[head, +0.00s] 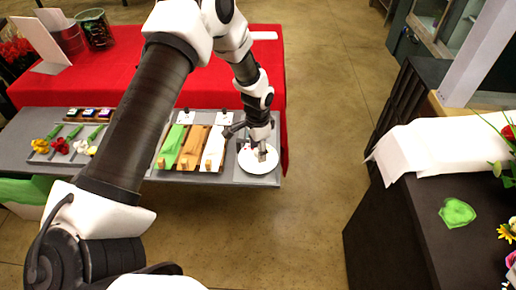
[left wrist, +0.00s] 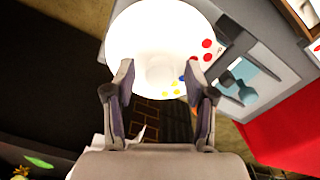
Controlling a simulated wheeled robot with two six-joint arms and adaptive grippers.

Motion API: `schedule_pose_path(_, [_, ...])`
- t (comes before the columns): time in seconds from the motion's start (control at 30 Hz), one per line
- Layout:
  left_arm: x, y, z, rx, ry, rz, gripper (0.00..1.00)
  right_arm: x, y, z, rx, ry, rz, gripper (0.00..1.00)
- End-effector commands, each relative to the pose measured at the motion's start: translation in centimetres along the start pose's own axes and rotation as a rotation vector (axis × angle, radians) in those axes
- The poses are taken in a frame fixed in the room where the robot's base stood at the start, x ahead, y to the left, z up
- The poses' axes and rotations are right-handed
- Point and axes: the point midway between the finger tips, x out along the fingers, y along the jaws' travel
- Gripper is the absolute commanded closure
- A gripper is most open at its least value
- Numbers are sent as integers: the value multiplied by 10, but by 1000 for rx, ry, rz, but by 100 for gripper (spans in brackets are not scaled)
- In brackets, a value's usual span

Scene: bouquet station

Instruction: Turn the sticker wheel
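The sticker wheel (head: 249,163) is a white disc on a grey square base at the right end of the grey work table. In the left wrist view the wheel (left wrist: 158,35) fills the top middle, with red, yellow and blue dots near its right and lower edge. My left gripper (head: 262,153) is over the right part of the wheel in the head view and hides some of it. In the left wrist view my left gripper (left wrist: 159,82) has its fingers apart with nothing held between them. I cannot tell whether the fingertips touch the wheel. My right gripper is not in view.
Left of the wheel, green (head: 172,146), brown (head: 193,147) and white (head: 214,148) strips lie on the table. Several flowers (head: 63,147) lie further left. A red-covered table (head: 130,78) stands behind. A dark counter (head: 410,215) is at right, with open floor between.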

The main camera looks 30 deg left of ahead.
Motion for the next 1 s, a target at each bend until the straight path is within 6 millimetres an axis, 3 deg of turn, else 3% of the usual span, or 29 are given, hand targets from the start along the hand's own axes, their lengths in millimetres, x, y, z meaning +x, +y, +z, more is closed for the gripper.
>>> schedule_pose_path(0.27, [-10,-1,-2,0,5,-3,44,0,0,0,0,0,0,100])
schedule_pose_path(0.5, [-54,-1,-2,0,6,-3,44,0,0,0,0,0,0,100])
schedule_pose_path(0.7, [-78,0,0,0,2,-1,44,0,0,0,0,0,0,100])
schedule_pose_path(1.0, [-80,0,0,0,1,0,44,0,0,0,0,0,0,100])
